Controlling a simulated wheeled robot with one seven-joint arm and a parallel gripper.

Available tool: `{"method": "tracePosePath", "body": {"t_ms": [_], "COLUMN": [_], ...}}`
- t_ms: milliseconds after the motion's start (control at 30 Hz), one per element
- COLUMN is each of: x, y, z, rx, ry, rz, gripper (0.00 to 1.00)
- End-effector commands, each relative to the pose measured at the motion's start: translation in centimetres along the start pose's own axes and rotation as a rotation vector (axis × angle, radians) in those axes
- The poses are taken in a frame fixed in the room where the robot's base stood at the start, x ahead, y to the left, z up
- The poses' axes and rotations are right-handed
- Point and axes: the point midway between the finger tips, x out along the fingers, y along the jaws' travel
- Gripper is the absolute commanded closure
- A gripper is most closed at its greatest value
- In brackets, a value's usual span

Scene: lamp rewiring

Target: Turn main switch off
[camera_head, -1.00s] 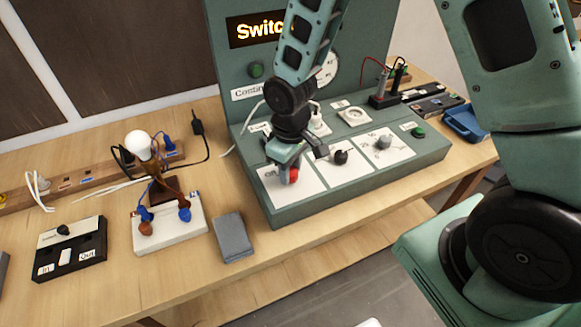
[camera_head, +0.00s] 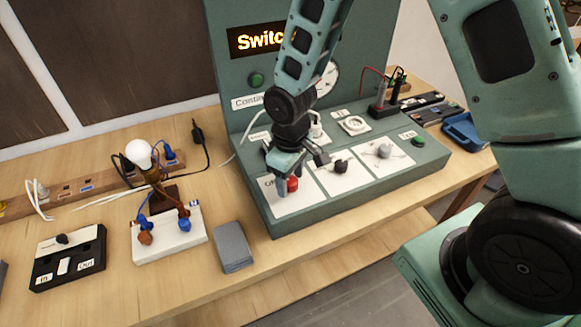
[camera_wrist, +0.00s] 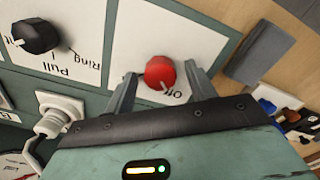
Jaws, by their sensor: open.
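The main switch is a red round knob (camera_wrist: 160,73) on a white plate marked "Off" at the left end of the green console (camera_head: 345,205). It also shows in the head view (camera_head: 292,184), partly behind my gripper. A pale pointer line on the knob points toward the "Off" label. My gripper (camera_wrist: 164,84) is open, with one finger on each side of the knob. I cannot tell whether the fingers touch it. In the head view my gripper (camera_head: 297,166) is over the console's left plate.
A black knob (camera_head: 341,166) and a grey knob (camera_head: 384,151) sit to the right on the console. A grey block (camera_head: 233,247), a lamp on a white base (camera_head: 168,243) and a black switch box (camera_head: 68,262) stand left. A white plug (camera_wrist: 52,122) is near my gripper.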

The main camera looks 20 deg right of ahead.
Motion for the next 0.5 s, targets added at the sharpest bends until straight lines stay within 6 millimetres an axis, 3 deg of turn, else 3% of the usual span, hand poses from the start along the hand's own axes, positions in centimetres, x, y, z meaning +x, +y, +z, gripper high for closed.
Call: {"method": "tracePosePath", "body": {"t_ms": [233,500], "x": [-2.8,-9.0], "y": [0.1,0.1], "z": [-0.1,-0.1], "rx": [0.002,0.001], "ry": [0.006,0.008], "rz": [0.002,0.003], "gripper": [0.45,0.45]}}
